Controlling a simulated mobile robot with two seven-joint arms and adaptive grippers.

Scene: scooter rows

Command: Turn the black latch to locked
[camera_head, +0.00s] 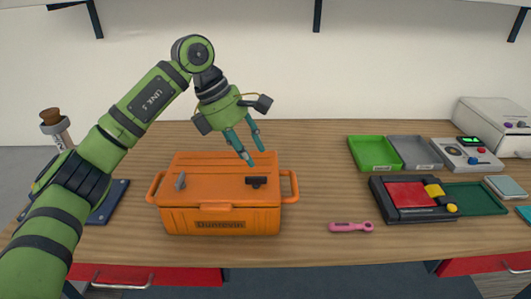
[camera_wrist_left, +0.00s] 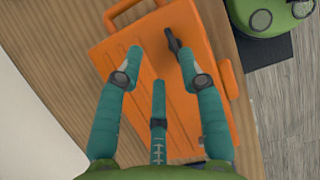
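The black latch (camera_head: 256,181) is on the right part of the lid of the orange box (camera_head: 221,211), lying roughly sideways. My left gripper (camera_head: 251,154) hangs above the back right of the lid, apart from both latches. It is open and empty; its teal fingers are spread in the left wrist view (camera_wrist_left: 160,60). A dark latch (camera_wrist_left: 174,42) shows there beyond the fingertips; I cannot tell surely which latch it is. My right gripper is not in view.
A pink tool (camera_head: 351,227) lies right of the box. Green (camera_head: 374,153) and grey (camera_head: 409,152) trays and a black device with a red panel (camera_head: 404,194) are farther right. A corked bottle (camera_head: 56,128) stands at the left. Table behind the box is clear.

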